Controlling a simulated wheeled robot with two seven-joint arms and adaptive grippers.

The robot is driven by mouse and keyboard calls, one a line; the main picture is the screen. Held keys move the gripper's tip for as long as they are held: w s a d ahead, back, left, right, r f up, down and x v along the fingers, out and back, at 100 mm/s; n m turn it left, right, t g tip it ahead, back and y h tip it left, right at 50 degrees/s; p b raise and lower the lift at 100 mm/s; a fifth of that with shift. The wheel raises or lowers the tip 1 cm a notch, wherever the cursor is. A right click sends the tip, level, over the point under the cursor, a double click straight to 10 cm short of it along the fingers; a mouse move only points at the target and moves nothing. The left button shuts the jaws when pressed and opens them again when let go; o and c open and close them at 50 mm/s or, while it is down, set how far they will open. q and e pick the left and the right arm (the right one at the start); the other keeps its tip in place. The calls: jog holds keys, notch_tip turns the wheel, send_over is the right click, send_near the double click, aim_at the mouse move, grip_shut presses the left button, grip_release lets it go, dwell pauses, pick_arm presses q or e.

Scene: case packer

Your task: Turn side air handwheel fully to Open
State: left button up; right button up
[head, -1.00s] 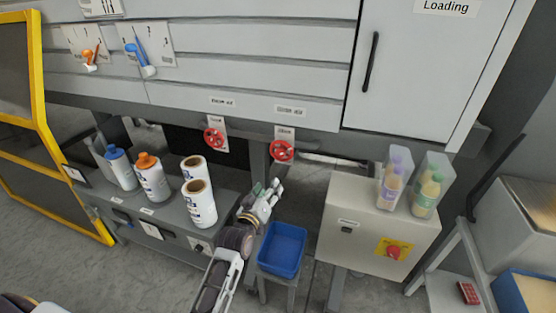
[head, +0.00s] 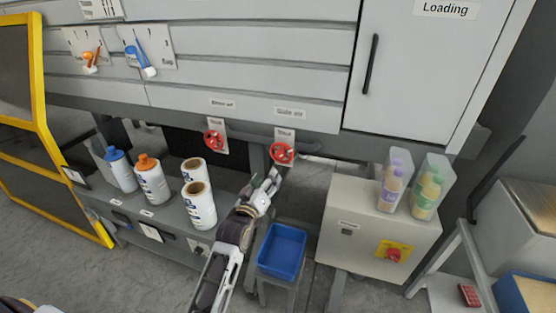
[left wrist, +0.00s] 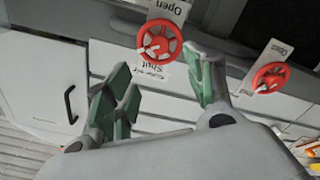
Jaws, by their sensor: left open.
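The side air handwheel (head: 282,152) is the right one of two red wheels under the grey machine panel, below the "Side air" label (head: 290,112). In the left wrist view, which looks upside down, this wheel (left wrist: 160,40) has an "Open" mark (left wrist: 168,8) at one side and a "Shut" mark at the other. My left gripper (head: 272,180) is just below the wheel, open and empty. In the left wrist view its green-padded fingers (left wrist: 160,86) are apart, with the wheel beyond them; I see no contact. My right gripper is not in view.
A second red handwheel (head: 213,140) is to the left. White bottles and rolls (head: 199,205) stand on the grey shelf beside my left arm. A blue bin (head: 283,249) sits below the gripper. A grey box (head: 345,252) with a red button stands to the right.

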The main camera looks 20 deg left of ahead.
pick_arm(q)
send_near(279, 156)
jog(key=shift+w, duration=1.55)
jog(key=shift+w+d+p, duration=0.2)
jog(key=shift+w+p, duration=0.2)
jog(key=shift+w, duration=2.15)
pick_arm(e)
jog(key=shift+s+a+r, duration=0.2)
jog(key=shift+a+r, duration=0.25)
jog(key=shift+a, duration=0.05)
pick_arm(q)
jog(key=c, duration=1)
